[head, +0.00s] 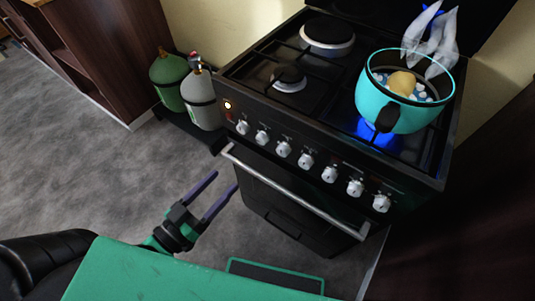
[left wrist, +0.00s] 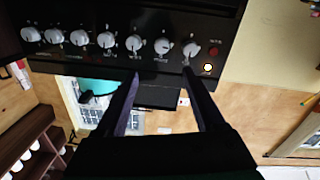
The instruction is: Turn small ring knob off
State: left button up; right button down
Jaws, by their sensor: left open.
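A row of several white knobs runs along the black stove's front panel, from the left-end knob (head: 242,127) to the right-end knob (head: 381,203). I cannot tell which one is for the small ring. The small ring (head: 289,79) is at the front left of the hob, with no flame visible. My left gripper (head: 225,180) is open and empty, below and in front of the panel's left end, apart from the knobs. The left wrist view shows the panel upside down, with the open fingers (left wrist: 161,73) near the knobs (left wrist: 191,49) by the lit lamp (left wrist: 208,68).
A turquoise pot (head: 402,105) with bubbling contents and steam sits over a blue flame (head: 378,132) at the front right. The oven door handle (head: 290,190) sticks out below the knobs. Gas bottles (head: 200,98) stand left of the stove. Grey floor (head: 80,170) is clear at left.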

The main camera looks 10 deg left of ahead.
aim_at(260, 141)
pick_arm(q)
jog(key=x, duration=1.4)
jog(key=shift+w+a, duration=0.15)
jog(key=shift+w, duration=0.1)
grip_shut()
pick_arm(e)
jog(key=shift+w+a+f, duration=0.25)
jog(key=shift+w+f, duration=0.05)
jog(key=shift+w, duration=0.05)
